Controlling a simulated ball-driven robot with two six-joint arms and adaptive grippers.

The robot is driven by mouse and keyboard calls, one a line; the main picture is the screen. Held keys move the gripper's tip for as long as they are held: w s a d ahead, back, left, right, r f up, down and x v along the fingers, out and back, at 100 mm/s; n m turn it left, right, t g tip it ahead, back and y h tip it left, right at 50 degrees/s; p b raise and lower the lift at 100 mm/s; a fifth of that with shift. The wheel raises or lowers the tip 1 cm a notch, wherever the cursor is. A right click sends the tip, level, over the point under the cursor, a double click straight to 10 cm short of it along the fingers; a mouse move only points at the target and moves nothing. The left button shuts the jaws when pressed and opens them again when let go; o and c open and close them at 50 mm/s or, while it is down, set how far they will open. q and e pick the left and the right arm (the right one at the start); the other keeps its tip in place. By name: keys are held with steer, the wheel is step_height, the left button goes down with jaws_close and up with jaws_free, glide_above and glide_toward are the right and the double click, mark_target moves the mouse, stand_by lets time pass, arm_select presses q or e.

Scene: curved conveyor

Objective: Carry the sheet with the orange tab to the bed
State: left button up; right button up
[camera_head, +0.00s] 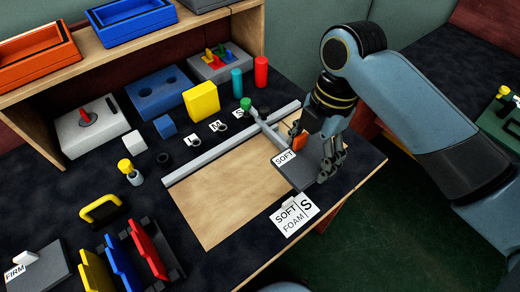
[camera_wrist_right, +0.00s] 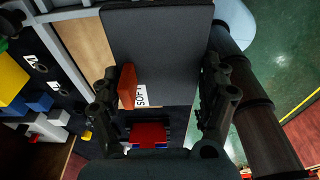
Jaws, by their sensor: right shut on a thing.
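The dark grey sheet (camera_head: 296,176) has an orange tab (camera_head: 299,142) and a white SOFT label (camera_head: 284,158). My right gripper (camera_head: 327,158) is shut on this sheet and holds it over the right end of the wooden bed (camera_head: 218,190); its height above the wood is hard to tell. In the right wrist view the sheet (camera_wrist_right: 155,45) lies between the two fingers (camera_wrist_right: 160,108), with the orange tab (camera_wrist_right: 127,86) on its left side. The bed is bare elsewhere, with grey rails (camera_head: 225,146) along its back. My left gripper is out of view.
A SOFT FOAM S card (camera_head: 293,214) lies at the front edge. A FIRM sheet (camera_head: 42,270) is front left, beside a rack of coloured pieces (camera_head: 145,248). Blocks, including a yellow one (camera_head: 201,101), and red (camera_head: 261,70) and teal cylinders (camera_head: 237,83) stand behind the rails.

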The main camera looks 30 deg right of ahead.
steer(key=b, duration=0.2)
glide_above(259, 168)
steer(key=f, duration=0.6)
steer(key=shift+d+f, duration=0.35)
steer(key=shift+f, duration=2.1)
steer(key=o, duration=0.8)
steer(key=shift+f, duration=0.1)
step_height(259, 168, up, 12)
steer(key=d+p, duration=0.1)
steer(key=shift+w+d+p, duration=0.2)
steer(key=shift+d+p, duration=0.1)
steer(key=shift+d, duration=0.05)
steer(key=shift+s, duration=0.1)
